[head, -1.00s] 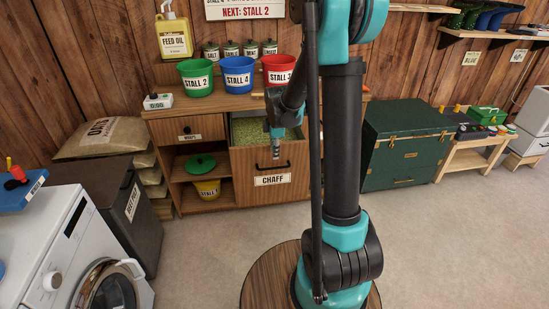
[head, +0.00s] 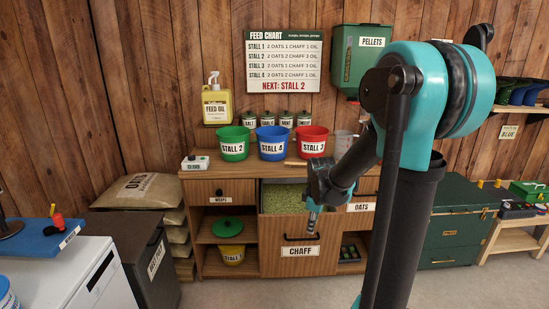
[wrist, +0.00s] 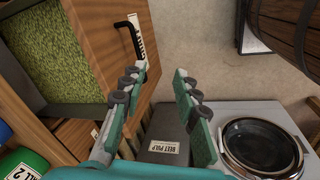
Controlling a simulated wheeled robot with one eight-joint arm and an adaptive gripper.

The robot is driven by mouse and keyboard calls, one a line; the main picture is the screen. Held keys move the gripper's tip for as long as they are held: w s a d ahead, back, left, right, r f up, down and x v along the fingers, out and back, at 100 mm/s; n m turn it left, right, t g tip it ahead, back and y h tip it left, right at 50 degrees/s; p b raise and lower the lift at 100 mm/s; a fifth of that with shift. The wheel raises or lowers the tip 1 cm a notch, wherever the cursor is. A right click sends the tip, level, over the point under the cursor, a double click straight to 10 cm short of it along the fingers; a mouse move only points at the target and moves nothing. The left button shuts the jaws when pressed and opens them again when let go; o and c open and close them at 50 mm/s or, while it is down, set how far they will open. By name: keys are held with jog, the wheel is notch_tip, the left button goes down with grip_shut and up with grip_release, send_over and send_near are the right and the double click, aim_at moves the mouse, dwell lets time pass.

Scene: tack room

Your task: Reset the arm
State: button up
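My arm stands at the right of the head view, with its elbow raised and its forearm reaching down toward the cabinet. My gripper (head: 312,222) hangs in front of the pulled-out chaff drawer (head: 272,234), near its handle. In the wrist view my gripper (wrist: 160,72) has its two fingers spread apart with nothing between them. The drawer's green chaff (wrist: 45,48) and black handle show to the left of the fingers there. In the head view the fingertips are small and dark.
Green (head: 233,144), blue (head: 272,143) and red (head: 306,143) buckets stand on the cabinet top. A beet pulp bin (head: 155,262) and a white washer (head: 85,275) stand left. A feed chart (head: 283,62) and pellet dispenser (head: 360,60) hang on the wall. A green trunk (head: 455,232) stands right.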

jog(key=s+d+f+m, duration=0.1)
jog(key=s+m, duration=0.5)
jog(key=s, duration=0.3)
jog(key=s+d+f+m+t, duration=0.1)
jog(key=s+f+m, duration=0.1)
jog(key=s+m, duration=0.5)
jog(key=s, duration=0.3)
jog(key=shift+d+t, duration=0.3)
